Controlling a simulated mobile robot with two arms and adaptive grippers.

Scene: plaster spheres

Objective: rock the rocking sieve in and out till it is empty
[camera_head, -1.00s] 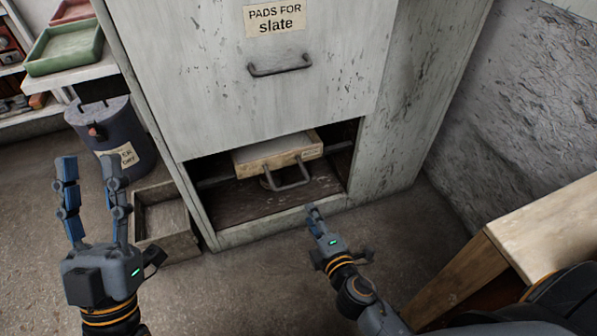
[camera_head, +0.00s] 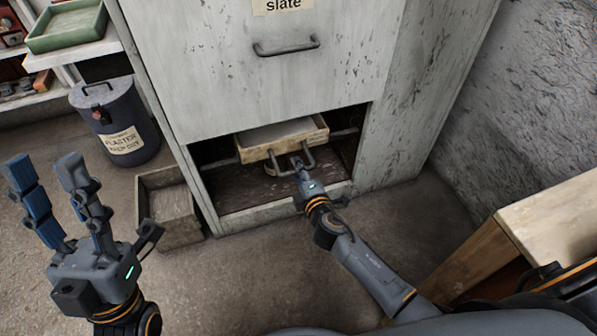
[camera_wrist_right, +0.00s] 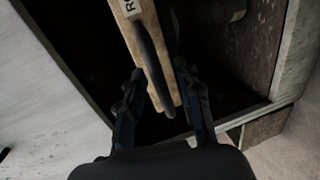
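The rocking sieve (camera_head: 282,138) is a shallow wooden box with a pale grey inside, in the low opening of the cabinet. A dark bar handle (camera_head: 292,160) is on its front; its contents cannot be made out. My right gripper (camera_head: 299,164) is at the handle. In the right wrist view its two fingers (camera_wrist_right: 160,85) are apart on either side of the handle (camera_wrist_right: 152,65), with gaps showing. My left gripper (camera_head: 45,172) is open and empty over the floor at the left, away from the sieve.
The grey cabinet (camera_head: 240,75) has a closed upper front with a handle. A plaster bin (camera_head: 118,115) and an empty-looking wooden box (camera_head: 170,205) stand on the floor at left. A wooden bench (camera_head: 550,220) is at right. Floor in front is clear.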

